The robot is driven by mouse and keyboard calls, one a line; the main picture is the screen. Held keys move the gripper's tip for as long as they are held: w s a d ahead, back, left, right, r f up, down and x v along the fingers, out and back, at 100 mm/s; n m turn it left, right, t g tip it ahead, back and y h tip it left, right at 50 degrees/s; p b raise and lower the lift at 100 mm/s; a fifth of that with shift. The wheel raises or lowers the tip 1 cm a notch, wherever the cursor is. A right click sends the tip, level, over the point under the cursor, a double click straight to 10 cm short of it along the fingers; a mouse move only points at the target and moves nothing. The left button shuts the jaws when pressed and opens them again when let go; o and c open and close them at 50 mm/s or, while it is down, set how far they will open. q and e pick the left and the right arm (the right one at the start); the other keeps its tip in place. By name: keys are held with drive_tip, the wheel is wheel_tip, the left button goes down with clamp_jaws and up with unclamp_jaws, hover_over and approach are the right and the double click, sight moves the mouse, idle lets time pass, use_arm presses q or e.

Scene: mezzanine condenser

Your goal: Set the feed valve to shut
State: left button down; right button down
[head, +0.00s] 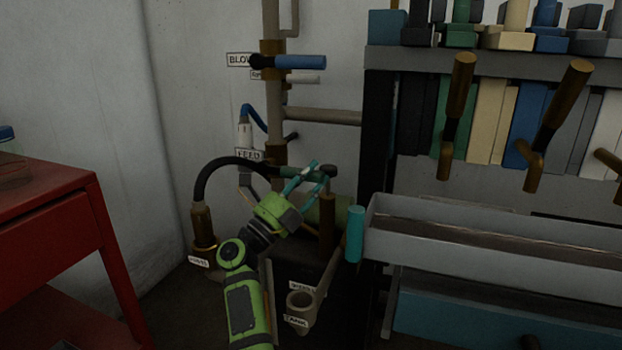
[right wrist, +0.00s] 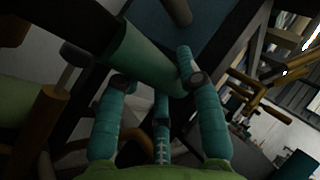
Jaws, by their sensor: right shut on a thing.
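The feed valve has a dark green lever handle (head: 323,169) that lies about level, pointing right from the upright pipe. The FEED label (head: 249,154) is on the left of that pipe. My right gripper (head: 316,173) is shut on the handle near its outer end, with its teal fingers around it. In the right wrist view the green handle (right wrist: 150,60) lies slantwise between the fingers. The fingers hide part of the handle, and my gripper covers some of the pipe below. My left gripper is out of view.
A blue lever (head: 301,62) and a pale lever (head: 304,79) stick out above. A black hose (head: 214,170) curves down at left. A grey trough (head: 460,232) stands close on the right, a red cabinet (head: 60,215) on the left. A funnel (head: 300,306) is below.

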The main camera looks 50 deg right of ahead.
drive_tip(key=shift+w+a, duration=0.1)
drive_tip(key=shift+w, duration=0.05)
drive_tip(key=c, duration=1.1)
unclamp_jaws()
drive_tip(key=shift+o, duration=0.2)
drive_tip(key=shift+w, duration=0.1)
drive_tip(key=v, duration=0.7)
drive_tip(key=shift+a, duration=0.2)
drive_tip(key=shift+f, duration=0.2)
